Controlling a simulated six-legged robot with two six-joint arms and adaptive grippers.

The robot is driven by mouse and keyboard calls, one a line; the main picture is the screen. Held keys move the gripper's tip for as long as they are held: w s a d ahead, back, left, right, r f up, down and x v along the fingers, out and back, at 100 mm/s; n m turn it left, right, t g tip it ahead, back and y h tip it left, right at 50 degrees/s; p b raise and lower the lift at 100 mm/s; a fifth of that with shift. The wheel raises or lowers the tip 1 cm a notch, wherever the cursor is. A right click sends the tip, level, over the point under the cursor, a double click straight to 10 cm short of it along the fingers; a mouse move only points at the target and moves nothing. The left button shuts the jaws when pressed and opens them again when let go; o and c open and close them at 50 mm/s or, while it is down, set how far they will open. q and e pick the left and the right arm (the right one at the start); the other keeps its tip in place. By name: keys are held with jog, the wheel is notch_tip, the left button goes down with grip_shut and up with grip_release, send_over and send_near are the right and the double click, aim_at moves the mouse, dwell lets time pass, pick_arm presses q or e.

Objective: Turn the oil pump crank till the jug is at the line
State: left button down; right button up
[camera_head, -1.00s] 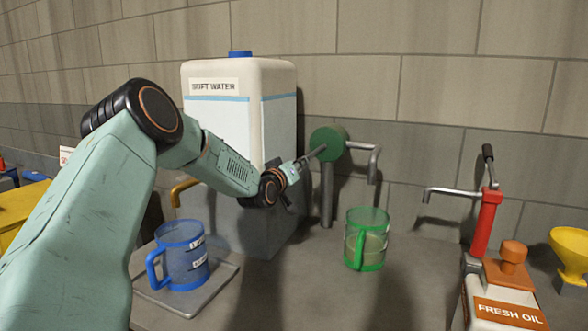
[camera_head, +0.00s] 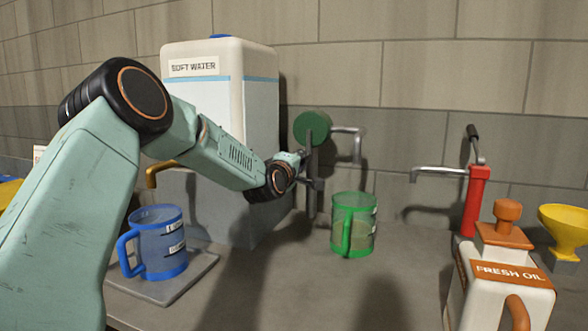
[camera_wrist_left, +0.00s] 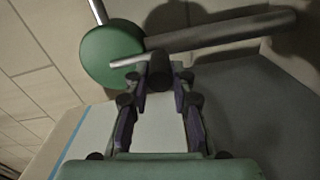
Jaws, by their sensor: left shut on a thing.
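The green oil pump drum (camera_head: 312,127) stands on a grey post, with a bent metal spout (camera_head: 352,135) to its right. My left gripper (camera_head: 312,184) is just below the drum. In the left wrist view its fingers (camera_wrist_left: 160,85) are shut on the dark knob of the crank (camera_wrist_left: 158,70), and a thin metal crank arm (camera_wrist_left: 128,63) runs to the drum. The clear green jug (camera_head: 354,226) stands upright on the counter to the right of the post. It holds some yellowish liquid; its line is too small to tell. My right gripper is not in view.
The soft water tank (camera_head: 225,120) stands behind my left arm. A blue jug (camera_head: 160,245) sits on a grey tray (camera_head: 195,278) at left. At right are a red pump (camera_head: 475,200), a fresh oil can (camera_head: 500,285) and a yellow funnel (camera_head: 565,228).

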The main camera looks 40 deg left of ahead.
pick_arm(q)
jog(key=shift+w+d+r+n+b, duration=0.1)
jog(key=shift+d+n+b, duration=0.25)
jog(key=shift+n, duration=0.1)
jog(key=shift+w+d+r+n+b, duration=0.1)
jog(key=shift+d+n+b, duration=0.2)
jog(key=shift+n, duration=0.15)
jog(key=c, duration=1.1)
grip_release()
jog(key=shift+w+f, duration=0.15)
jog(key=shift+s, duration=0.25)
jog(key=v, duration=1.1)
jog(key=shift+s+d, duration=0.15)
jog(key=shift+s, duration=0.15)
jog(key=shift+s, duration=0.1)
